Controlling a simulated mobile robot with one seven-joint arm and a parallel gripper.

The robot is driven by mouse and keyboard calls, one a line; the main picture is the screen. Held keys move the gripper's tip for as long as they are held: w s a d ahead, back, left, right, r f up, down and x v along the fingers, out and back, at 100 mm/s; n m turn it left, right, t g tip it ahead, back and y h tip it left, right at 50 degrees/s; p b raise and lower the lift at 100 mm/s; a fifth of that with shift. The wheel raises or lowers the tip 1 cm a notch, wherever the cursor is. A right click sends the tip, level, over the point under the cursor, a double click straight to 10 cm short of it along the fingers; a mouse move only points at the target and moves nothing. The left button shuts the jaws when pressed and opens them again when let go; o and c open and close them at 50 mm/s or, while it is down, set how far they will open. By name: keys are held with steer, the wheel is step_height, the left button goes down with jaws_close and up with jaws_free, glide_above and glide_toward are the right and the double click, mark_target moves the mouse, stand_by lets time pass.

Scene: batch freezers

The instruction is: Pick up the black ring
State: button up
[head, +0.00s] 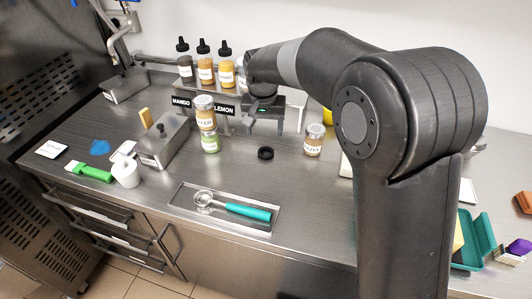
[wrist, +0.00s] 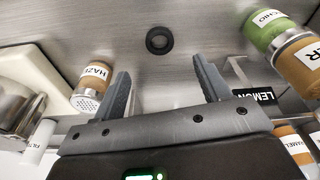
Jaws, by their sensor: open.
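The black ring (head: 265,153) lies flat on the steel counter, between the stacked jars and a single jar. It also shows in the wrist view (wrist: 159,40), near the top middle, beyond the fingertips. My gripper (head: 265,122) is above the counter and behind the ring in the head view, apart from it. In the wrist view my gripper (wrist: 162,80) has its two fingers spread wide with nothing between them. The ring lies roughly in line with the gap between the fingers.
A jar (head: 313,140) stands right of the ring. Stacked jars (head: 205,115) stand left, near the LEMON sign (head: 224,109). A tray (head: 183,204) with a teal-handled scoop (head: 247,211) is in front. Bottles (head: 204,68) stand at the back. The counter around the ring is clear.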

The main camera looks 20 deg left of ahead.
glide_toward(266, 148)
steer(key=s+f, duration=0.1)
steer(key=f, duration=0.2)
steer(key=shift+s+d, duration=0.1)
steer(key=shift+s, duration=0.25)
steer(key=shift+w+f, duration=0.2)
steer(key=shift+f, duration=0.65)
steer(key=shift+w+f, duration=0.2)
steer(key=shift+f, duration=0.65)
steer(key=shift+w+f, duration=0.25)
steer(key=shift+f, duration=0.65)
steer(key=shift+c, duration=0.6)
steer(key=c, duration=0.9)
